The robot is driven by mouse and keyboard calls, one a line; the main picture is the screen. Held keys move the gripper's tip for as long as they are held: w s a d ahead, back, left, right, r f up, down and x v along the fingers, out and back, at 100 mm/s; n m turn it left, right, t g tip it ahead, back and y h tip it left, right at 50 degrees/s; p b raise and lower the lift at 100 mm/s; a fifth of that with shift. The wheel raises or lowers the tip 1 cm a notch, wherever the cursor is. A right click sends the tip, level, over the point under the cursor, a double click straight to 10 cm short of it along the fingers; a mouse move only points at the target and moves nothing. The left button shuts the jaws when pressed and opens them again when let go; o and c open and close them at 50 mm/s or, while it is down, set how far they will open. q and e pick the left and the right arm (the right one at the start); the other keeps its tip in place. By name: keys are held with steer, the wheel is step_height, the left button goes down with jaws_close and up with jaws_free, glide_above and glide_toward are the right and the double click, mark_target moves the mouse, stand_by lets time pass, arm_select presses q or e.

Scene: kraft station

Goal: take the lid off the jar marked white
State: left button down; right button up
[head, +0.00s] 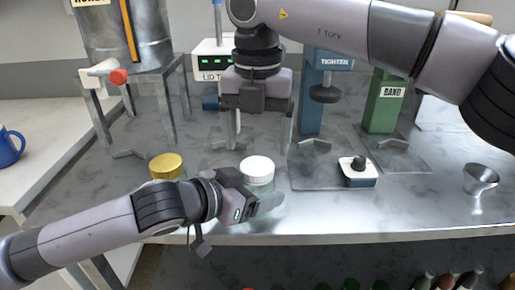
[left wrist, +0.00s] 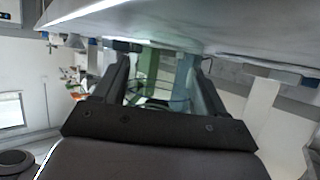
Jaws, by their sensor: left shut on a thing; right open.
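A glass jar with a white lid (head: 257,168) stands on the grey bench; no marking on it is readable. My left gripper (head: 254,205) is at the jar's clear body from the front left, shut on it below the lid. In the left wrist view my left fingers (left wrist: 162,85) stand apart on either side of the see-through glass. My right gripper (head: 262,140) is open, pointing down over the white lid, its fingers apart and above it. A second jar with a gold lid (head: 167,165) stands to the left, partly hidden by my left arm.
Behind stand a lid machine (head: 211,62), a blue tightener post (head: 314,108) and a green band post (head: 385,112). A small knobbed device (head: 357,174) and a metal funnel (head: 481,178) are to the right. A tank (head: 115,35) with a red-tipped spout is back left.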

mark_target(257, 165)
steer(key=shift+r+m, duration=1)
steer(key=shift+r, duration=0.55)
steer(key=shift+f, duration=3.85)
steer(key=c, duration=1.1)
steer(key=shift+n, duration=1.6)
steer(key=o, duration=1.2)
steer(key=shift+r, duration=0.1)
